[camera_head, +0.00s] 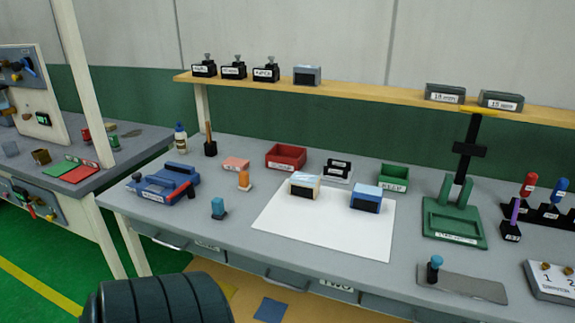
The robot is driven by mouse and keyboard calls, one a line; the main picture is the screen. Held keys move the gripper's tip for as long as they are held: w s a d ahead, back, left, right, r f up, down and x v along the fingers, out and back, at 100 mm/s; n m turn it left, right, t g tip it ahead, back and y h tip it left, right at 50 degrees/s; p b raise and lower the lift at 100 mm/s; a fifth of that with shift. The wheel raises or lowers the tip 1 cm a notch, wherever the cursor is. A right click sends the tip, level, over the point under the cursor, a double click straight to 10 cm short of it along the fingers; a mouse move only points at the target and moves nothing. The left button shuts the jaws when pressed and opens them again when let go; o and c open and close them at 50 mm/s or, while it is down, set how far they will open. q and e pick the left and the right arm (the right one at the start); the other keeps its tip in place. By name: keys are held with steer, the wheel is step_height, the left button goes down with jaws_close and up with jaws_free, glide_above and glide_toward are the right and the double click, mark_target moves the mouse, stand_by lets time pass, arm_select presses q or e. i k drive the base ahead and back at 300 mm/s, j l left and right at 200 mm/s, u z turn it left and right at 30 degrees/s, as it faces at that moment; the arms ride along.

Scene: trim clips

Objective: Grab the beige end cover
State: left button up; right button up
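The beige end cover (304,186) stands on the left part of a white sheet (325,229) on the grey workbench. It is a small block with a beige body, a pale top and a dark front face. A similar blue block (367,198) stands on the same sheet to its right, with a gap between them. Neither of my grippers is in view, and nothing is touching the beige cover.
Red (286,157) and green (394,177) bins stand behind the sheet. A green press (454,222) stands right. A wooden shelf (380,97) spans the back.

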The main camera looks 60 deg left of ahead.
mark_target(304, 186)
steer(key=u, duration=1.75)
